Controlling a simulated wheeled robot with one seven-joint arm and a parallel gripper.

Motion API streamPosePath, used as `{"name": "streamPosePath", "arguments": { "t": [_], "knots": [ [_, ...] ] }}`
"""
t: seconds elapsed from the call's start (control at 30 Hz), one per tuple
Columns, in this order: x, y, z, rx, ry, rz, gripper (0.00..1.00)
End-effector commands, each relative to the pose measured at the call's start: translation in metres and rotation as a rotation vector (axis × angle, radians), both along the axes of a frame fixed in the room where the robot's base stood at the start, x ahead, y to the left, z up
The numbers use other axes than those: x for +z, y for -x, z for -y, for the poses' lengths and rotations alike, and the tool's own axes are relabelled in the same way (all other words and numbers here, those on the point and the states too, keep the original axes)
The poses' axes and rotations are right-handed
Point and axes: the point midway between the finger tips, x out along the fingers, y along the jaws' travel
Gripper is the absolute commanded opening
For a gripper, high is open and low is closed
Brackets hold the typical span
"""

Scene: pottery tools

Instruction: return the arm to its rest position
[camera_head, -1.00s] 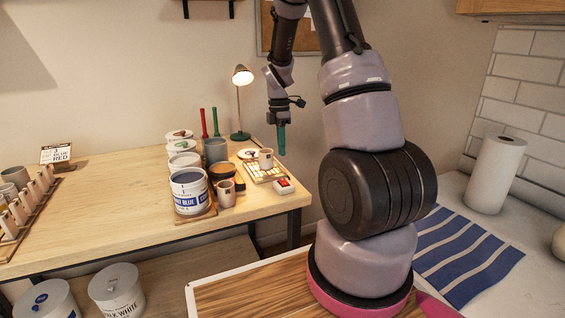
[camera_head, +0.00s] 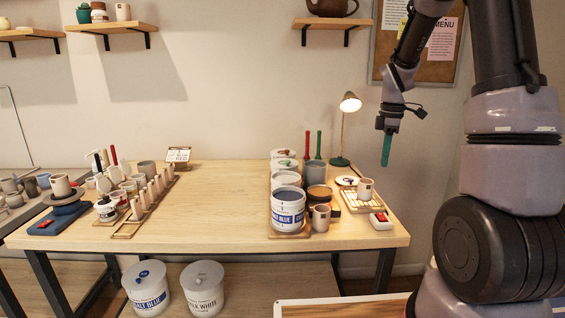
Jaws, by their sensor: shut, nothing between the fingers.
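My gripper (camera_head: 386,150) hangs from my raised arm at the right of the head view. Its teal fingers point down and are shut with nothing between them. It is in the air, and in the picture it shows above the right end of the wooden table (camera_head: 230,225), against the wall. It appears apart from the cups and jars below. The lower part of my arm fills the right edge of the view.
Glaze jars (camera_head: 288,208), a cup (camera_head: 321,217), a lamp (camera_head: 349,103) and a red-buttoned box (camera_head: 380,220) crowd the table's right end. A peg rack (camera_head: 145,205) stands on the left. Two buckets (camera_head: 203,288) sit below. The table's middle is clear.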

Motion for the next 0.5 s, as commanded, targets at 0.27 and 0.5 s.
{"name": "streamPosePath", "arguments": {
  "t": [0.27,0.5],
  "knots": [
    [0.105,0.065,-0.035,-0.558,-0.109,0.192,0.0],
    [0.159,0.134,-0.061,-1.023,-0.291,0.294,0.0]
  ]
}}
